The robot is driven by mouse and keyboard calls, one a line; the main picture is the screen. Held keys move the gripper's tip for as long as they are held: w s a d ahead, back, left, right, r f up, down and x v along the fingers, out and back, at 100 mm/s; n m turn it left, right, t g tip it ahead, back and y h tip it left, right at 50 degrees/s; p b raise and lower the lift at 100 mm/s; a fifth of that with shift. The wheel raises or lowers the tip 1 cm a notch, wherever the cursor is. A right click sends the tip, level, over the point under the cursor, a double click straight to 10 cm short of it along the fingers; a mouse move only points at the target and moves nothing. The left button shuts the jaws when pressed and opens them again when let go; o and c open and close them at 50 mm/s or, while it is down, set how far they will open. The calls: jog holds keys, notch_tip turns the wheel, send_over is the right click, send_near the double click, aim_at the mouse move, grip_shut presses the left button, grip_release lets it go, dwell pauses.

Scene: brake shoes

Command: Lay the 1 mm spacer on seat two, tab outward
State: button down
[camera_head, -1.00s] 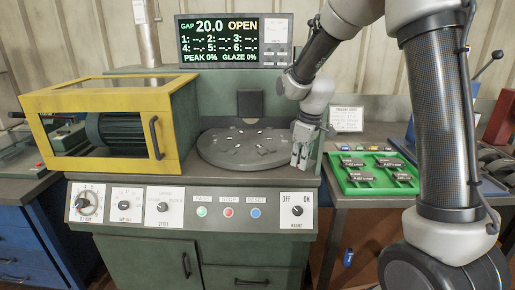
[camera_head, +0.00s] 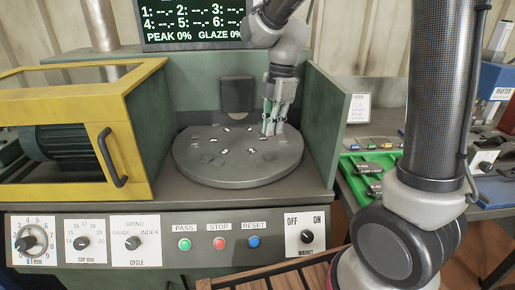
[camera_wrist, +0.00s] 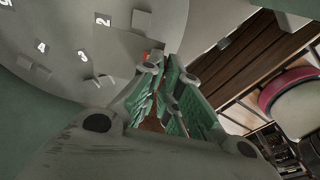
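The round grey table (camera_head: 235,172) carries several small seats with pale marks. Its number two (camera_wrist: 103,19) shows at the top of the wrist view, with three and four to its left. My gripper (camera_head: 269,130) points down over the table's back right part, fingertips close to the surface. Its green-padded fingers (camera_wrist: 163,66) come near each other at the tips. A small red piece (camera_wrist: 147,54) shows at the tips, beside a flat grey patch near number two. I cannot tell whether this is the spacer and its tab, or whether it is gripped.
A green side wall (camera_head: 338,125) stands close right of the table, and a dark block (camera_head: 237,93) behind it. The yellow-framed guard (camera_head: 118,140) is on the left. A green tray (camera_head: 350,172) with grey parts lies beyond the right wall.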

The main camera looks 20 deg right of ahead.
jog(key=shift+w+f, duration=0.2)
jog(key=shift+n, duration=0.3)
notch_tip(320, 180, down, 9)
jog(key=shift+w+f, duration=0.1)
jog(key=shift+f, duration=0.05)
jog(key=shift+f, duration=0.15)
jog(key=c, duration=1.6)
grip_release()
jog(key=shift+c, duration=0.2)
jog(key=r, duration=0.8)
jog(key=d+r, duration=0.1)
jog(key=r, duration=0.3)
jog(key=shift+w+d+r, duration=0.1)
jog(key=shift+w, duration=0.1)
